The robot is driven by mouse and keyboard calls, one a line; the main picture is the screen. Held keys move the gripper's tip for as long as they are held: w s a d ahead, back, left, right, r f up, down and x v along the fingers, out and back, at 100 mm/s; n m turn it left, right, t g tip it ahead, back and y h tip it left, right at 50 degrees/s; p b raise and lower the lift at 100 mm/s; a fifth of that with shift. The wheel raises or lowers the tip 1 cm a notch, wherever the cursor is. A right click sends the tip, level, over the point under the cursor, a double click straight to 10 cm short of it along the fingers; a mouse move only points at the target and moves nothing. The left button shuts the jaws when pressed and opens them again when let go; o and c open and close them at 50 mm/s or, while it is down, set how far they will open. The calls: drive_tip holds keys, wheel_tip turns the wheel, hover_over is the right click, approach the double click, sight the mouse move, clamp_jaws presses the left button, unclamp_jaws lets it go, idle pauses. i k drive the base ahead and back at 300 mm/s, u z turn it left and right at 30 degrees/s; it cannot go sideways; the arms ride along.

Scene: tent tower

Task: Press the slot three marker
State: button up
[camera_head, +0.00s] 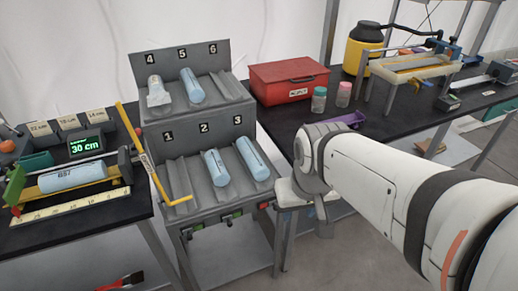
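The grey slotted rack (183,190) stands left of centre, with slots 1, 2 and 3 on its lower tier. The number 3 label (238,120) is on the backboard above the right slot. A blue roll (253,158) lies in slot three and another blue roll (216,167) lies in slot two; slot one is empty. Small green and red pieces sit along the rack's front edge, including one below slot three (265,205); they are too small to read. My white arm comes from the right, its wrist right of the rack. My gripper's fingers cannot be made out.
Slots 4 and 5 hold rolls; slot 6 is empty. A yellow angled bar (150,155) stands at the rack's left. A left bench holds a roll (72,177) and a 30 cm display (86,146). A red box (289,80) and jars stand behind my arm.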

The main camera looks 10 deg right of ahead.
sight(273, 203)
drive_tip(key=i, duration=0.5)
drive_tip(key=z, duration=0.5)
drive_tip(key=k, duration=1.8)
drive_tip(key=u, duration=0.8)
drive_tip(key=i, duration=1)
